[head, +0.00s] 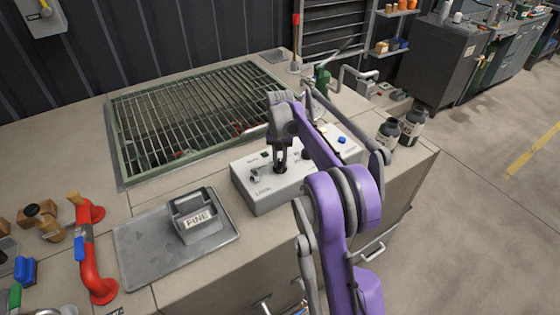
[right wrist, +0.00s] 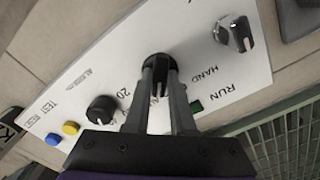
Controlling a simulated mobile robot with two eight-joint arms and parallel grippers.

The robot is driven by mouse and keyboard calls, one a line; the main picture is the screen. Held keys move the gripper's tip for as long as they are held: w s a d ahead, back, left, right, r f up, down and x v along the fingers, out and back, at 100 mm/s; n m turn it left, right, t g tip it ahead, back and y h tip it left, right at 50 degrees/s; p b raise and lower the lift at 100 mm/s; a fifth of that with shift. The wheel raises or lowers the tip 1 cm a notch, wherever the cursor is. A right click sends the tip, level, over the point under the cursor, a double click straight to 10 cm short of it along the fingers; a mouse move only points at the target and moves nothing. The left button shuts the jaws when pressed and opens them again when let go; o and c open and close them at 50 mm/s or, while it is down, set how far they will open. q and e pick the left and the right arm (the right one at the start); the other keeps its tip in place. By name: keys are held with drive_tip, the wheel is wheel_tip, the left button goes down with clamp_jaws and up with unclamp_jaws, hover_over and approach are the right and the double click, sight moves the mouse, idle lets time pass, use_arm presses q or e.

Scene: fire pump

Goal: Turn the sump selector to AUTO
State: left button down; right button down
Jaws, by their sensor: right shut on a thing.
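The white control box (head: 265,200) stands on the bench top in the middle of the head view. My right gripper (head: 280,165) reaches down onto its panel. In the right wrist view its two fingers (right wrist: 160,85) are shut on a black selector knob (right wrist: 158,62), one finger on each side. A light pointer mark shows between the fingers. The word HAND is printed beside this knob; I cannot read AUTO, and the fingers hide part of the panel. My left gripper is not in view.
On the panel are a silver-and-black switch (right wrist: 236,36), another black knob (right wrist: 102,109), a yellow button (right wrist: 71,127), a blue button (right wrist: 53,139) and a green lamp (right wrist: 196,107). A grated pit (head: 190,115) lies behind. A tray (head: 150,255) is at left, dark bottles (head: 388,132) at right.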

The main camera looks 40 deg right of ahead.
sight(280, 163)
drive_tip(key=shift+m, duration=1.9)
drive_tip(key=c, duration=0.8)
unclamp_jaws()
drive_tip(key=shift+o, duration=0.2)
drive_tip(key=shift+r, duration=0.15)
wheel_tip(280, 163, up, 11)
drive_tip(key=shift+f+p, duration=0.2)
drive_tip(key=shift+p, duration=0.15)
drive_tip(key=shift+a, duration=0.1)
